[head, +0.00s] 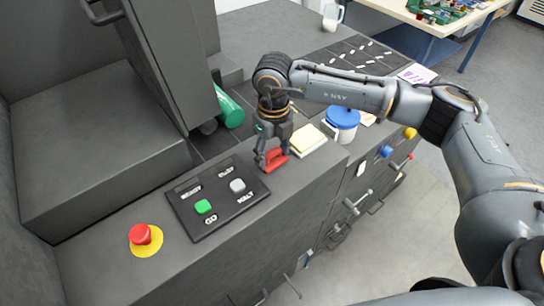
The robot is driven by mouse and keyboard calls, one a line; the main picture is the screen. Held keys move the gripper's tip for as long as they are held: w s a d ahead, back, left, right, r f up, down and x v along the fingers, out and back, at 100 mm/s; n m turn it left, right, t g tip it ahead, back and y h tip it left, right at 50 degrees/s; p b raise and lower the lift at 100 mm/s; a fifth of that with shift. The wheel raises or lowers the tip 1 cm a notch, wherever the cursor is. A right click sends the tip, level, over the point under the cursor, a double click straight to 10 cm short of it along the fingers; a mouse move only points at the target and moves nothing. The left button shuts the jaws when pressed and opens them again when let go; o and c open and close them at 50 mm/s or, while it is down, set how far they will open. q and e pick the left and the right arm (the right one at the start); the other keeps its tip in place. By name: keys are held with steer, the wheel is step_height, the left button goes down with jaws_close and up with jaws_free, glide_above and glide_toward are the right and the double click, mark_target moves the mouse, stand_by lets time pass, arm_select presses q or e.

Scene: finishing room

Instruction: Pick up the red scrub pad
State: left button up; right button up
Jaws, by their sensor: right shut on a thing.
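The red scrub pad (277,160) is at the front edge of the grey machine top, between the control panel and a pale yellow block. My right gripper (271,157) points down over it, and its fingers are shut on the pad. I cannot tell whether the pad still touches the surface. My left gripper is not in the head view.
The control panel (226,212) with green and grey buttons lies to the left, with a red stop button (141,234) beyond. A yellow block (307,139), blue-lidded tub (342,121) and green cylinder (229,108) stand close by. A white mug (331,17) is far back.

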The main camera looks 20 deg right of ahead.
steer(key=shift+r+b, duration=0.35)
steer(key=shift+r, duration=0.3)
steer(key=s+a+r+b, duration=0.4)
steer(key=s+r+b, duration=0.2)
steer(key=s+r, duration=0.5)
steer(key=shift+s+a+r, duration=0.2)
steer(key=shift+s+r, duration=0.1)
steer(key=shift+s, duration=0.9)
